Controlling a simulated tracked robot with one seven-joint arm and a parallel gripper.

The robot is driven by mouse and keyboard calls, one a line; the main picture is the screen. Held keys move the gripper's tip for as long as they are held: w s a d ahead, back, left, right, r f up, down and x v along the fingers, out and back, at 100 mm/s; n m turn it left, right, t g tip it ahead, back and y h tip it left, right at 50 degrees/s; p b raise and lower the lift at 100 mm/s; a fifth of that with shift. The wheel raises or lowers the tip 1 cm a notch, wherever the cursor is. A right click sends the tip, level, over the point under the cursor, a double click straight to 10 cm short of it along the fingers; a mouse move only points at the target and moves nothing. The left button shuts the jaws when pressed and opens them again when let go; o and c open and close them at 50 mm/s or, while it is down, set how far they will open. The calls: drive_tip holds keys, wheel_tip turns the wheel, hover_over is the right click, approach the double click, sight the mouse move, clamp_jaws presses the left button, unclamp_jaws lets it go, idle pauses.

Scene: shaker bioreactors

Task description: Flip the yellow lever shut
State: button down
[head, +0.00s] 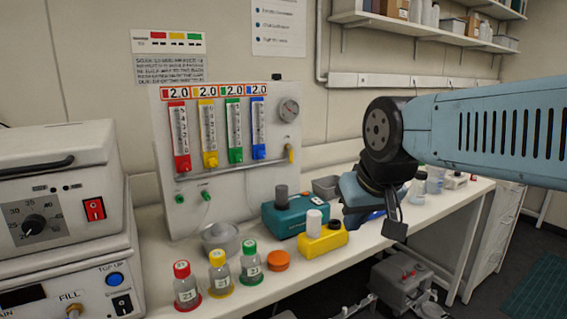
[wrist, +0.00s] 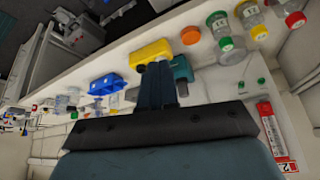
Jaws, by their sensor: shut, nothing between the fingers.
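The yellow lever (head: 290,153) is small and sits on the right side of the pale flow-meter panel (head: 228,200), below the round gauge (head: 289,110). It looks roughly upright, but is too small to read its exact position. I cannot make it out in the wrist view. My gripper (head: 352,200) hangs to the right of the panel and lower than the lever, apart from it. In the wrist view my gripper's fingers (wrist: 157,75) are together and empty.
Teal (head: 295,217) and yellow (head: 322,241) devices stand on the bench below the panel. Capped bottles (head: 251,262) and an orange lid (head: 278,260) are in front. Shelves (head: 430,30) hang upper right. The air between my gripper and the lever looks clear.

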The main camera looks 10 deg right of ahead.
sight(292, 159)
drive_tip(key=w+a+m+t, duration=0.3)
drive_tip(key=w+m, duration=0.2)
drive_tip(key=w, duration=0.7)
drive_tip(key=w+a+m+t, duration=0.2)
drive_tip(key=w+m+t, duration=0.15)
drive_tip(key=w, duration=0.75)
drive_tip(key=w+d+f+m+t+h, duration=0.1)
drive_tip(key=w+f+m+t+h, duration=0.4)
drive_tip(key=w+m, duration=0.6)
drive_tip(key=shift+w+d+m, duration=0.2)
drive_tip(key=shift+d+m, duration=0.2)
drive_tip(key=shift+m, duration=0.35)
drive_tip(key=x, duration=1.4)
drive_tip(key=shift+r, duration=0.1)
drive_tip(key=shift+d, duration=0.2)
